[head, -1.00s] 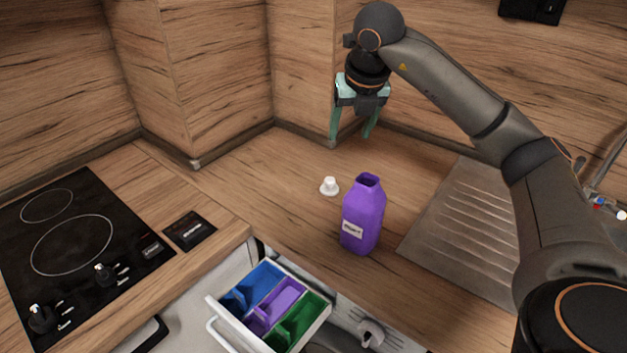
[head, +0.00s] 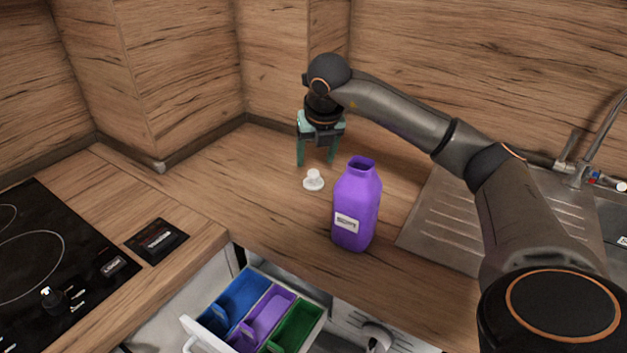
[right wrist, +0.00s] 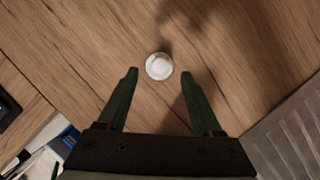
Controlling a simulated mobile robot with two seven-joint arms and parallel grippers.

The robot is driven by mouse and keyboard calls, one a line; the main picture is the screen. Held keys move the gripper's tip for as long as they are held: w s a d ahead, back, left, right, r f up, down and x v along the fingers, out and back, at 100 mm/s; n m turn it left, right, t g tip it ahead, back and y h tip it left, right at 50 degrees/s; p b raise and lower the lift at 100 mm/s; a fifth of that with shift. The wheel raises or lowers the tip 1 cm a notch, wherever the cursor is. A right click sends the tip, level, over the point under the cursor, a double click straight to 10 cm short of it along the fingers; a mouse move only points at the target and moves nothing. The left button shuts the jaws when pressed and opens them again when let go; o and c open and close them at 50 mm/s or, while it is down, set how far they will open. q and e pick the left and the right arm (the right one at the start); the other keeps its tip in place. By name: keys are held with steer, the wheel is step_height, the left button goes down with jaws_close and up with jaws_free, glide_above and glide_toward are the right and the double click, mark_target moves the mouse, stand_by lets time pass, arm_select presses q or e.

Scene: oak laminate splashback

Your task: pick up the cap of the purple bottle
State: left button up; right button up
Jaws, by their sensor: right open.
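The white cap (head: 313,180) lies on the wooden counter, just left of the purple bottle. The purple bottle (head: 357,205) stands upright with an open neck and a white label. My right gripper (head: 316,164) is open and empty, pointing down above the counter, just behind the cap in the head view. In the right wrist view the cap (right wrist: 159,66) shows beyond the fingertips, roughly centred between the two green fingers (right wrist: 160,73), apart from them. My left gripper is not in view.
An open drawer (head: 187,322) with blue, purple and green compartments sticks out below the counter. A black hob (head: 75,262) is at the left, a metal sink drainer (head: 425,222) at the right. Wooden walls stand behind the gripper.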

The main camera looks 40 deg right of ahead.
mark_target(314, 172)
steer(key=x, duration=0.5)
steer(key=shift+s+a, duration=0.1)
steer(key=shift+s, duration=0.1)
jaws_close()
stand_by(0.3)
